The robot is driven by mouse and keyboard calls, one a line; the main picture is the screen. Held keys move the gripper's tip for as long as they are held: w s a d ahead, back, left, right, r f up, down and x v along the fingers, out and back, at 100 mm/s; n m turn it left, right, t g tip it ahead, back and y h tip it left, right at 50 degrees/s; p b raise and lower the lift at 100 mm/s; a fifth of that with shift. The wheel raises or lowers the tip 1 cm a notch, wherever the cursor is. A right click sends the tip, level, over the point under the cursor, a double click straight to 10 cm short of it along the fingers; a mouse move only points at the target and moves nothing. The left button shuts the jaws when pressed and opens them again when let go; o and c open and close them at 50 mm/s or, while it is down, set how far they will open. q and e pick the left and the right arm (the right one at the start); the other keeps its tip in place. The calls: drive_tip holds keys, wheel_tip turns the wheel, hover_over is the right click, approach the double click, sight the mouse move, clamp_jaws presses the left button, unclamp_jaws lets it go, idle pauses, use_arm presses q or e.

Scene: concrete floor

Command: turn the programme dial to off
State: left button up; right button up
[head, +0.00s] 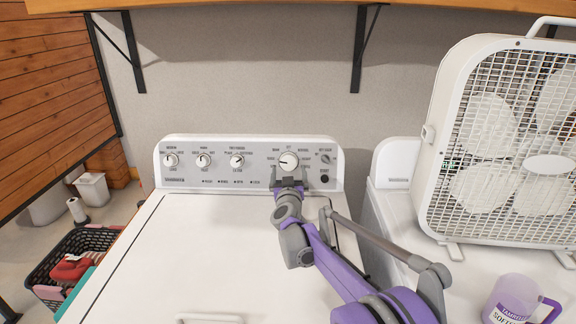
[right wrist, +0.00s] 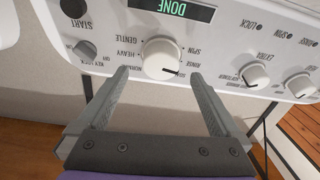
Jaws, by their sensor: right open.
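The programme dial (head: 289,161) is the large white round knob at the right of the washer's control panel. In the right wrist view the dial (right wrist: 160,58) appears upside down, with a dark pointer line toward the lower right of that picture. In the head view its dark mark is on the left side. My right gripper (head: 288,180) is open just in front of the dial. In the right wrist view the right gripper (right wrist: 158,73) has a fingertip on either side of the dial, with gaps visible. My left gripper is not in view.
Three smaller knobs (head: 203,160) sit left on the panel. A start button (head: 324,179) and small key-lock knob (head: 325,158) are right of the dial. A display (right wrist: 172,9) reads DONE. A box fan (head: 440,170) stands at right. The washer lid (head: 200,240) is clear.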

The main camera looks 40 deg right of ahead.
sight(288, 165)
drive_tip(key=x, duration=0.5)
drive_tip(key=shift+w, duration=0.2)
drive_tip(key=c, duration=1.4)
